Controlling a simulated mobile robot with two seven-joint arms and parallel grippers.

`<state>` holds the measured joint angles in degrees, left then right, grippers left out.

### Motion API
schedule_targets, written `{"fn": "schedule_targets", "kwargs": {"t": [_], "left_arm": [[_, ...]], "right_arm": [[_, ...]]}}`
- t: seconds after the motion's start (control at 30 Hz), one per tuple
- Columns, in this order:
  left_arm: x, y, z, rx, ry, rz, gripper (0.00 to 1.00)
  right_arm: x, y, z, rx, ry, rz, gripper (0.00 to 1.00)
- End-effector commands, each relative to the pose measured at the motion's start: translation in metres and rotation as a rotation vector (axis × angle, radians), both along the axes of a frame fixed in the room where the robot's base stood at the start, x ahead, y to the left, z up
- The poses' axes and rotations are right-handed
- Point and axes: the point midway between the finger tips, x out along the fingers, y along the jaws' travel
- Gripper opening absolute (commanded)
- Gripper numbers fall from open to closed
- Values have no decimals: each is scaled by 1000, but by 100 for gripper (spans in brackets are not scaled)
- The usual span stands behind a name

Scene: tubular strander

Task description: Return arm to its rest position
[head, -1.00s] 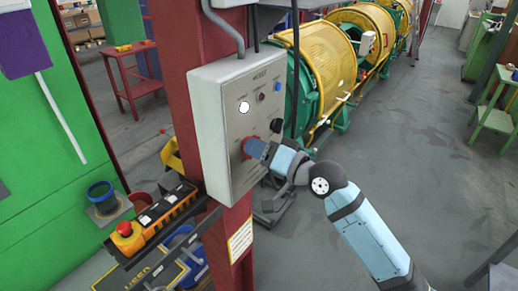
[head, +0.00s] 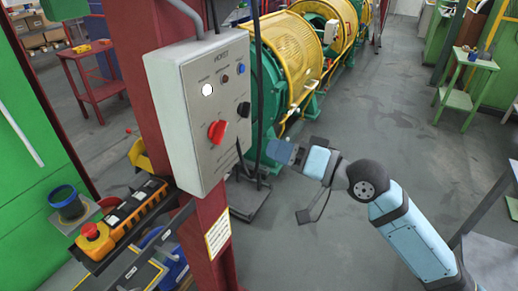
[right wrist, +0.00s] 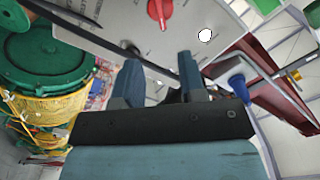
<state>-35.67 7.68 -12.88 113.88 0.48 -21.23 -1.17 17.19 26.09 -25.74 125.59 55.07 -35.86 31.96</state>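My right arm reaches in from the lower right in the head view. Its gripper (head: 272,151) is to the right of the grey control box (head: 190,150), clear of it and empty. In the right wrist view the two fingers of this gripper (right wrist: 160,82) stand apart with nothing between them. The red rotary knob (head: 217,131) on the box front is free of the gripper; it also shows at the top of the right wrist view (right wrist: 160,10). My left gripper is not in view.
The control box hangs on a red post (head: 212,230). Yellow guards (head: 290,45) of the green machine are behind the gripper. An orange control strip (head: 128,218) with a red button is at the lower left. Grey floor (head: 400,130) is open to the right.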

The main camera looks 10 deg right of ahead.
Motion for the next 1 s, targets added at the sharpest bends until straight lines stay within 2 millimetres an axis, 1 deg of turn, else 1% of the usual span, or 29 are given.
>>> {"fn": "schedule_targets", "kwargs": {"t": [0.03, 0.13, 0.57, 0.67, 0.77, 0.87, 0.9, 0.97, 1.0], "left_arm": [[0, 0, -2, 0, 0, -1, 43], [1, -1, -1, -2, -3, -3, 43], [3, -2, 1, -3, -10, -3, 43], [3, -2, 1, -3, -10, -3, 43], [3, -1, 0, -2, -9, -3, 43], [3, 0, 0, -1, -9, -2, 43], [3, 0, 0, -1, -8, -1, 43], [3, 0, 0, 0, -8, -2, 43], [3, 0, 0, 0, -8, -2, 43]], "right_arm": [[-3, -4, -1, -1, 0, -1, 37], [-6, -8, 0, -1, -1, 0, 37], [-6, -9, 0, 0, 0, 0, 37], [-6, -10, -10, -7, 0, -17, 37], [-4, -14, -40, -38, -3, -72, 37], [-6, -24, -93, -109, -9, -163, 37], [-10, -29, -117, -149, -12, -204, 37], [-19, -36, -156, -220, -15, -260, 37], [-27, -42, -180, -273, -17, -296, 37]]}}
